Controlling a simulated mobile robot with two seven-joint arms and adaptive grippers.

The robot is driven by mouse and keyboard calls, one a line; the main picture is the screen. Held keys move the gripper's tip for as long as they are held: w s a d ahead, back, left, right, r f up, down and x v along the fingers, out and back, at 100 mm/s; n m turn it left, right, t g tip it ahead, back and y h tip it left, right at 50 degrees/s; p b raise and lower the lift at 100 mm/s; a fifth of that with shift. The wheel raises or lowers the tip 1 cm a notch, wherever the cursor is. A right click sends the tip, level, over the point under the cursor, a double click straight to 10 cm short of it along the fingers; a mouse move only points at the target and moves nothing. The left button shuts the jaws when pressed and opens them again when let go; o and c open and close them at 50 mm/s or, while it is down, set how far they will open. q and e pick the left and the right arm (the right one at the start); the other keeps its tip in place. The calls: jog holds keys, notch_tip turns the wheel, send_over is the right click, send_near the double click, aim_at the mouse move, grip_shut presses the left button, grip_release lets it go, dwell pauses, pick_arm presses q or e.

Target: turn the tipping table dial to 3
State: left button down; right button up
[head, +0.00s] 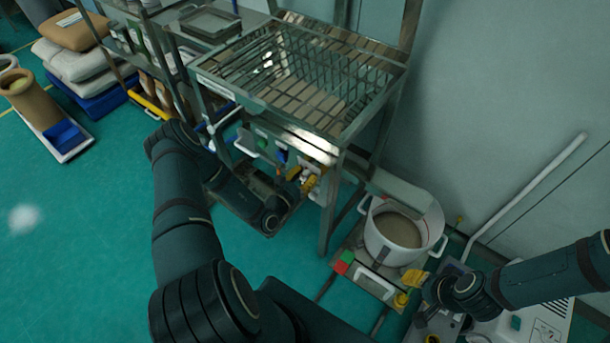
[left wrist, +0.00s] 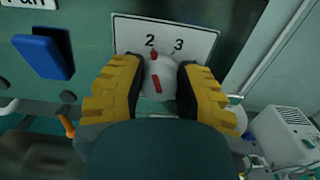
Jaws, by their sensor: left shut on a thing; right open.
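The dial (left wrist: 160,88) is a pale round knob with a red mark, in the left wrist view. The red mark runs nearly upright, and a small red tip shows under the 2. My left gripper (left wrist: 158,95) is shut on the dial, with a yellow-padded finger on each side. In the head view this gripper (head: 301,180) is at the front panel under the steel rack; the dial is too small to read there. My right gripper (head: 420,290) is open near the white pot, at the right.
A blue switch (left wrist: 43,57) is left of the dial. The steel rack table (head: 300,75) stands above the panel. A white pot (head: 397,230) stands on a base with red and green parts. The green floor at left centre is clear.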

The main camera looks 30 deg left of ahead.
pick_arm(q)
jog(key=shift+r, duration=0.1)
jog(key=m+p, duration=0.2)
jog(key=m, duration=0.1)
jog(key=shift+w+d, duration=0.1)
jog(key=m+p, duration=0.1)
jog(key=m, duration=0.2)
jog(key=shift+m+p, duration=0.6)
jog(key=shift+m, duration=0.7)
jog(key=c, duration=0.6)
grip_release()
jog(key=shift+o, duration=0.2)
